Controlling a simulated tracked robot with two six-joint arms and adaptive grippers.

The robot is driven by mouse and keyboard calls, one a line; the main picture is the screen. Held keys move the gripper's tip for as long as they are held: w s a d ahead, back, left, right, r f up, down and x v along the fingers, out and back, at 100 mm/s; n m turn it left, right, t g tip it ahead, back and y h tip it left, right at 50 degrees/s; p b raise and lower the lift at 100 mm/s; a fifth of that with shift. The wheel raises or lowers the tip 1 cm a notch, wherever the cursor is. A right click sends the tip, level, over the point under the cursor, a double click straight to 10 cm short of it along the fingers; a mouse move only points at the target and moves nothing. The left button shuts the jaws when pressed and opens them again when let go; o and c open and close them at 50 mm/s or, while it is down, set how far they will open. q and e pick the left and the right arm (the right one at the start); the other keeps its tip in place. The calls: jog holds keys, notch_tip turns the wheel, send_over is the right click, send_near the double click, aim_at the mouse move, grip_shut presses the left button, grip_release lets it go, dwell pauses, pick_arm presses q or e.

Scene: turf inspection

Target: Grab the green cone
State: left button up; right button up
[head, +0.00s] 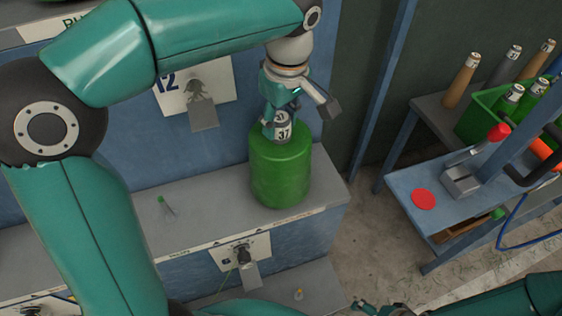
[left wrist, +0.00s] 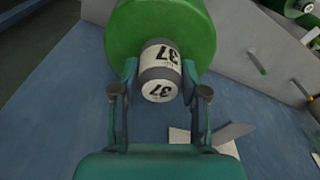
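The green cone (head: 280,170) stands upright on the grey shelf, with a grey-and-white tube marked 37 at its top. The left wrist view shows the cone (left wrist: 190,25) with its tube end toward the camera. My left gripper (head: 281,122) is above the cone, its fingers on both sides of the tube. In the left wrist view the fingertips (left wrist: 160,78) appear to touch the tube on both sides. The cone's base rests on the shelf. My right gripper (head: 375,307) is partly in view at the bottom edge; its fingers are unclear.
A blue-grey panel is behind. At right, a blue table (head: 410,185) bears a red disc (head: 424,199) and a metal block; a green crate (head: 480,118) holds several tubes. Floor is clear between.

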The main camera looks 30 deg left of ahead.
pick_arm(q)
grip_shut()
jog(key=shift+w+r, duration=0.1)
jog(key=shift+r, duration=0.1)
